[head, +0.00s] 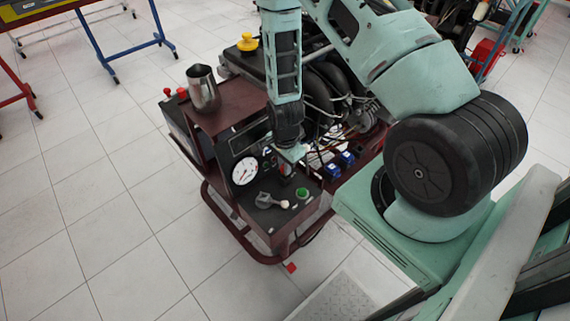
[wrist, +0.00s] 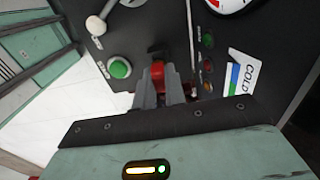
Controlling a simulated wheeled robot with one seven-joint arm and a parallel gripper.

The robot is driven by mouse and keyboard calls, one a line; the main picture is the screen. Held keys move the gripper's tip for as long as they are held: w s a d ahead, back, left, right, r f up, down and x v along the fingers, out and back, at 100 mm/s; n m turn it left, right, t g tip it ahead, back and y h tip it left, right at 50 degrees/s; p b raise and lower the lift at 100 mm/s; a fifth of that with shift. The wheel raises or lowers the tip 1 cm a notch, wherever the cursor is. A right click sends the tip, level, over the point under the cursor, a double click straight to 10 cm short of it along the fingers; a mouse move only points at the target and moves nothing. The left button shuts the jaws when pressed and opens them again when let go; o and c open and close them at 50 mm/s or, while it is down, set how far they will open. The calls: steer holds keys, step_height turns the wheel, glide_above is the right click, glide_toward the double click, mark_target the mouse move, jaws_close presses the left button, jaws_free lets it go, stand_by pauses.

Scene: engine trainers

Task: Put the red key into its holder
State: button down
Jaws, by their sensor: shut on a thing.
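My gripper (head: 291,153) reaches down to the control panel (head: 262,218) of the engine trainer. In the wrist view my gripper (wrist: 162,88) is shut on the red key (wrist: 158,70), which shows between the fingertips. A dark piece (wrist: 159,49) lies just beyond the key against the black panel; I cannot tell whether it is the key's end or the holder. In the head view the red key (head: 287,169) is a small red spot under the gripper, close to the panel. I cannot tell whether it touches the panel, and the holder is not clearly seen.
A green button (head: 302,193) and a lever with a white knob (head: 284,204) stand on the panel close to the gripper. A round gauge (head: 245,171) is on the upright face. A metal jug (head: 203,88) stands on the trainer's top. Engine hoses (head: 335,85) crowd behind.

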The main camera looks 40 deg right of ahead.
steer(key=shift+f, duration=0.45)
steer(key=shift+f+b, duration=0.35)
steer(key=shift+b, duration=0.15)
steer(key=shift+f, duration=0.15)
steer(key=c, duration=1.1)
jaws_free()
steer(key=shift+o, duration=0.2)
steer(key=shift+r+p, duration=1.15)
steer(key=shift+r, duration=0.4)
